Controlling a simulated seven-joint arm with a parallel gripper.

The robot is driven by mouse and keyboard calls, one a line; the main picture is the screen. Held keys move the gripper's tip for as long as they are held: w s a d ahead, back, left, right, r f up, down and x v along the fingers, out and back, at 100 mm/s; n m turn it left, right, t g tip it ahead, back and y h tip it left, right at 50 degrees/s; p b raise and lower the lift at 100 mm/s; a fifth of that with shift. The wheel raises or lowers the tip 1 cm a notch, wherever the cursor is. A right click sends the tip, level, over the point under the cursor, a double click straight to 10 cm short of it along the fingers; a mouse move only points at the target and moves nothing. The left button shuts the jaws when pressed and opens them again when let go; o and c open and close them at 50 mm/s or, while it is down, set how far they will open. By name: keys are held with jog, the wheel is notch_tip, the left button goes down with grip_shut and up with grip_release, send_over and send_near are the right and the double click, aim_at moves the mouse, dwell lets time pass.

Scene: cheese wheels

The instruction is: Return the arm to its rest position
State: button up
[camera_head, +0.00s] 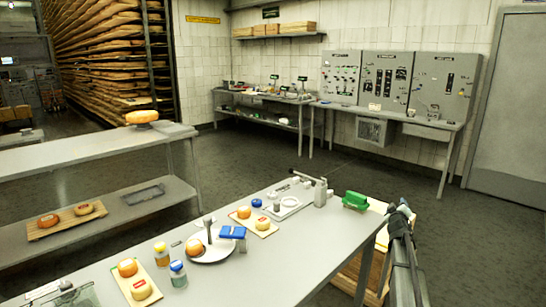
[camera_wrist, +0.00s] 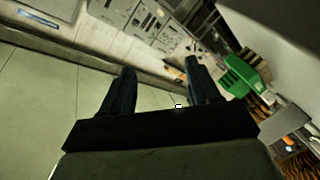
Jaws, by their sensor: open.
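My gripper (camera_head: 401,209) is raised at the right end of the near metal table (camera_head: 310,268) in the head view, with my arm rising from the bottom edge. In the wrist view my gripper (camera_wrist: 158,77) has its two dark fingers spread apart. Nothing is between them, only floor and wall behind. A green object (camera_head: 355,200) lies at the table's right end, just left of my gripper. It also shows in the wrist view (camera_wrist: 241,76), right of the fingers and apart from them.
The table holds cheese wheels on boards (camera_head: 151,285), a round white plate (camera_head: 222,252), jars (camera_head: 178,274) and a blue box (camera_head: 233,232). A wooden crate (camera_head: 350,278) stands below its right end. A shelf unit (camera_head: 95,155) is at left. Open floor (camera_head: 480,245) lies to the right.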

jog(key=s+a+f+m+g+y, duration=0.1)
jog(key=s+a+f+m+g, duration=0.3)
jog(key=s+f, duration=0.75)
jog(key=s+a+f+m+g+y, duration=0.15)
jog(key=s+a+f+g, duration=0.4)
jog(key=f, duration=0.95)
jog(key=s+a+f+m+g+y, duration=0.1)
jog(key=s+a+f+m+g, duration=0.3)
jog(key=s+f, duration=0.9)
jog(key=s+a+f+n+g+y, duration=0.1)
jog(key=s+a+f+g, duration=0.2)
jog(key=s, duration=1.1)
jog(key=s+a+f+n+g, duration=0.2)
jog(key=s+a+f, duration=0.3)
jog(key=s+a, duration=0.5)
jog(key=s+a+f+n+g+y, duration=0.1)
jog(key=s+a+f+g, duration=0.3)
jog(key=s, duration=1.5)
jog(key=a, duration=0.3)
jog(key=shift+a+y, duration=0.15)
jog(key=shift+y, duration=0.2)
